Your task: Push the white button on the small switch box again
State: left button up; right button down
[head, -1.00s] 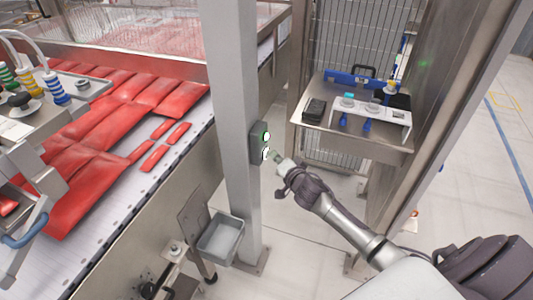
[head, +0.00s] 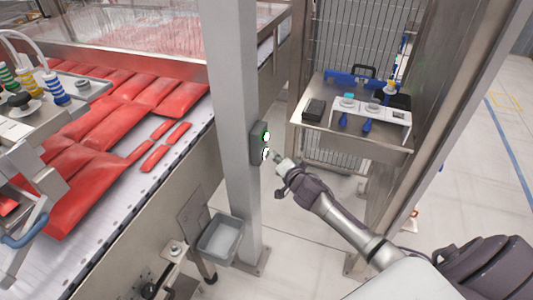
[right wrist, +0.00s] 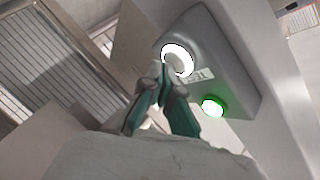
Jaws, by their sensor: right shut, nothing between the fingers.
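The small switch box (head: 257,144) is grey and fixed to the side of a metal post. It has a lit green button (head: 267,136) above and a lit white button (head: 266,154) below. In the right wrist view the white button (right wrist: 177,58) is just past my fingertips, and the green button (right wrist: 213,106) is to the lower right. My right gripper (head: 276,157) is shut and empty, its tips at or very near the white button; I cannot tell whether they touch. It also shows in the right wrist view (right wrist: 163,72). My left gripper is not in view.
The metal post (head: 232,100) stands beside a conveyor (head: 160,185) with red packs. A grey bin (head: 220,240) hangs low by the post. A steel shelf (head: 360,140) with small items stands at the right, before a mesh fence. Floor is open between post and shelf.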

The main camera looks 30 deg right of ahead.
jog(key=shift+w+a+r, duration=0.1)
jog(key=shift+w+a, duration=0.1)
jog(key=shift+a, duration=0.05)
jog(key=shift+s+d, duration=0.15)
jog(key=shift+s, duration=0.05)
dwell(0.3)
jog(key=s+d+p, duration=0.2)
jog(key=s+d, duration=0.2)
jog(key=shift+s+p, duration=0.3)
dwell(0.4)
dwell(0.3)
